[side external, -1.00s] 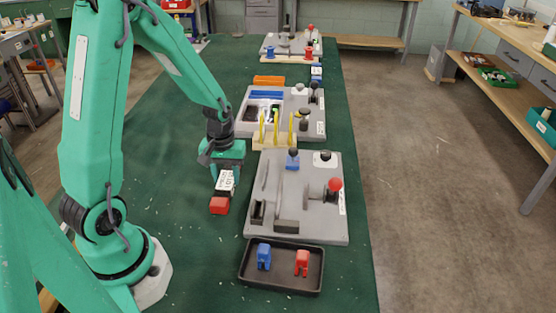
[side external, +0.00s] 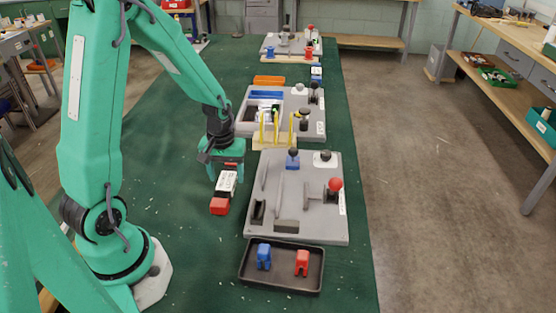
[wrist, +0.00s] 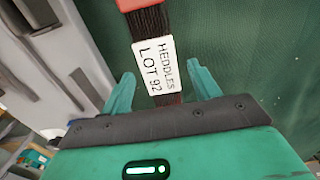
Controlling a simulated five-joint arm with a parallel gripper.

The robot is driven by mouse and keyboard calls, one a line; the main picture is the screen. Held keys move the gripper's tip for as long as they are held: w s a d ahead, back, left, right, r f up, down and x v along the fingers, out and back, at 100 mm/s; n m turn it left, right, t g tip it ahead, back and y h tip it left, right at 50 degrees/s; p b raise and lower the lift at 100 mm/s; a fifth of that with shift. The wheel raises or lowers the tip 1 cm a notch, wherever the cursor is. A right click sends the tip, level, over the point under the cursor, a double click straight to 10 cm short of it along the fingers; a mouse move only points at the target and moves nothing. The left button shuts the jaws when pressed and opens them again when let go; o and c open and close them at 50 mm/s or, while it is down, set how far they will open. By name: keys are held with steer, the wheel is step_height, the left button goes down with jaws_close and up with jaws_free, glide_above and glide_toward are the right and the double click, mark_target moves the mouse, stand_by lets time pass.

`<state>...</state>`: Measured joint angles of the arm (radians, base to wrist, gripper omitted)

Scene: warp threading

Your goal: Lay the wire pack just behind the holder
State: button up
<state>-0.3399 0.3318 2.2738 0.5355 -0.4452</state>
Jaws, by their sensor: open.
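The wire pack (side external: 226,184) is a dark bundle with a white label and red ends. It lies on the green table, left of the near grey board. In the wrist view its label (wrist: 154,65) reads "HEDDLES LOT 92". My gripper (side external: 226,176) is over the pack's far part, pointing down, with its fingers apart on either side. In the wrist view the open gripper (wrist: 161,80) shows a gap between each finger and the pack. A pale wooden stand with yellow uprights (side external: 275,142), possibly the holder, stands right of and beyond my gripper.
Another grey board (side external: 314,125) lies behind the stand. The green table left of the pack is clear.

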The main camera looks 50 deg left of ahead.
mark_target(227, 179)
step_height(227, 179, up, 12)
steer(key=shift+f, duration=0.25)
stand_by(0.4)
steer(key=shift+r, duration=0.1)
stand_by(0.4)
steer(key=s+d+r+m+t, duration=0.5)
steer(key=s+d+r+m, duration=0.4)
steer(key=d+r, duration=0.2)
steer(key=shift+s+t, duration=0.2)
steer(key=shift+t, duration=0.1)
steer(key=shift+d, duration=0.1)
stand_by(1.2)
